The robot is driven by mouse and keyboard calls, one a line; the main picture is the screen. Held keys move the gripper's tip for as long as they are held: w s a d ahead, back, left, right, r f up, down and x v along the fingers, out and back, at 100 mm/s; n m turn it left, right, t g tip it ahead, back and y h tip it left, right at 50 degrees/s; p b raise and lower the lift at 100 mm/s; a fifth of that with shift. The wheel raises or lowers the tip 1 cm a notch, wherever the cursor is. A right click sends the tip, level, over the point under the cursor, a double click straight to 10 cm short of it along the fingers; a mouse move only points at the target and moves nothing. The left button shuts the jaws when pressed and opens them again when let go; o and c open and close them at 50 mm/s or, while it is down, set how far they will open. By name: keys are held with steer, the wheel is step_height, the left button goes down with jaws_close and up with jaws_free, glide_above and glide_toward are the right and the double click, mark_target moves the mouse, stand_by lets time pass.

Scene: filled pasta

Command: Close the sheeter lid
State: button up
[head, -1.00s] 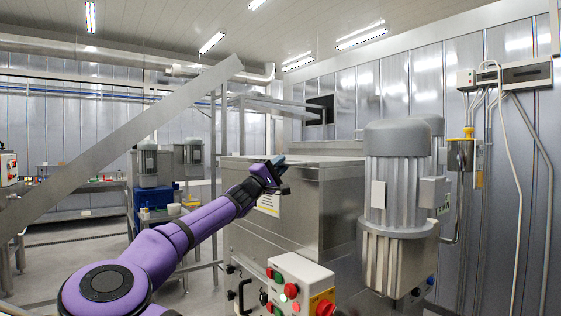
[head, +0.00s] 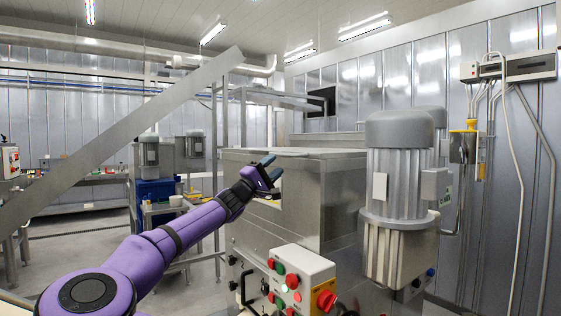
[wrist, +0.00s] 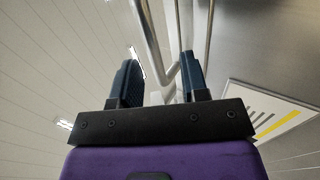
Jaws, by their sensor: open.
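The sheeter appears to be the large steel box machine (head: 335,205) right of centre in the head view. Its flat top, which seems to be the lid (head: 310,151), looks level; I cannot tell whether it is fully down. My gripper (head: 272,167) is in front of the machine's left part, just below the top edge in the picture. Its dark fingers are apart with nothing held. In the wrist view my gripper (wrist: 160,62) is also open. A bent metal bar shows beyond the fingers, and a label (wrist: 268,118) on a steel face lies to the right.
A control box (head: 300,278) with coloured buttons is at the machine's front. A large grey motor (head: 398,165) stands to its right. A long slanted grey panel (head: 125,132) crosses the left side. A side table with small items (head: 170,207) stands behind my arm.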

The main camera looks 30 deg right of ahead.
steer(key=v, duration=0.6)
steer(key=shift+f, duration=0.2)
steer(key=shift+a, duration=0.1)
steer(key=shift+s, duration=0.1)
